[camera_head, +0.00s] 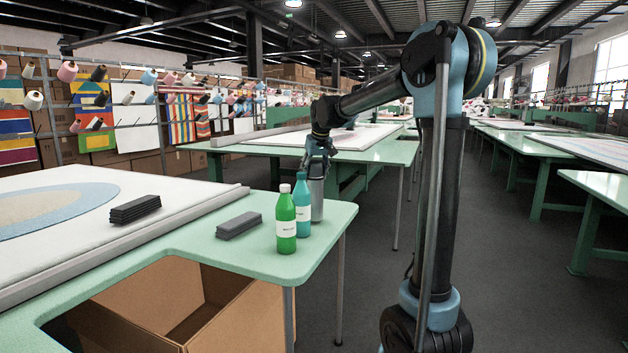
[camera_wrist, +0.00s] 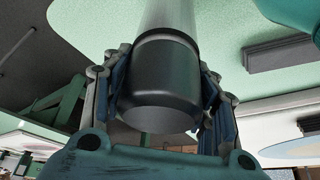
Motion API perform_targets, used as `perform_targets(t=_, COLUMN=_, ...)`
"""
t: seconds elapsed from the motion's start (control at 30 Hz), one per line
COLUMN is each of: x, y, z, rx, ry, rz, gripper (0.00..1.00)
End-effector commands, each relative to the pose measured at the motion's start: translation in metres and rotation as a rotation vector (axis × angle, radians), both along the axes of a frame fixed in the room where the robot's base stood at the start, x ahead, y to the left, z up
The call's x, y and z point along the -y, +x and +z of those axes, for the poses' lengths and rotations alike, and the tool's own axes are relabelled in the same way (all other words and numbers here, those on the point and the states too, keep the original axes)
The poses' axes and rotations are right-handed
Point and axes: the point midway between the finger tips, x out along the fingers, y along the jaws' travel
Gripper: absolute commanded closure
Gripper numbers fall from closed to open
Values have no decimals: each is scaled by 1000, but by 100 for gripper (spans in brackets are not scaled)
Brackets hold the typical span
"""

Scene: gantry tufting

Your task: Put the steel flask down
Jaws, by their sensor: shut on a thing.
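The steel flask (camera_head: 317,200) is a grey cylinder, upright at the right end of the green table (camera_head: 337,215), behind the bottles in the head view. Its dark cap (camera_wrist: 160,85) and pale body (camera_wrist: 168,17) fill the middle of the wrist view. My gripper (camera_head: 318,160) is shut on the flask's top end, with a finger on each side of the cap in the wrist view. The flask's base is at or just above the tabletop; I cannot tell whether it touches.
A green bottle (camera_head: 286,220) and a teal bottle (camera_head: 302,207) stand close to the flask. A grey block (camera_head: 239,225) lies to their left, and a dark stack (camera_head: 135,209) lies on the white cloth. An open cardboard box (camera_head: 175,300) is below the table.

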Motion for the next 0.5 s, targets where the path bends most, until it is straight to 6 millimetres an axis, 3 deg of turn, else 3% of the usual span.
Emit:
perform_targets(t=0.13, x=0, y=0, z=-15, rx=0, ry=0, rz=0, gripper=100)
perform_targets(t=0.43, x=0, y=0, z=-16, rx=0, ry=0, rz=1, gripper=100)
perform_targets(t=0.47, x=0, y=0, z=-17, rx=0, ry=0, rz=1, gripper=44)
perform_targets(t=0.5, x=0, y=0, z=-17, rx=0, ry=0, rz=1, gripper=35)
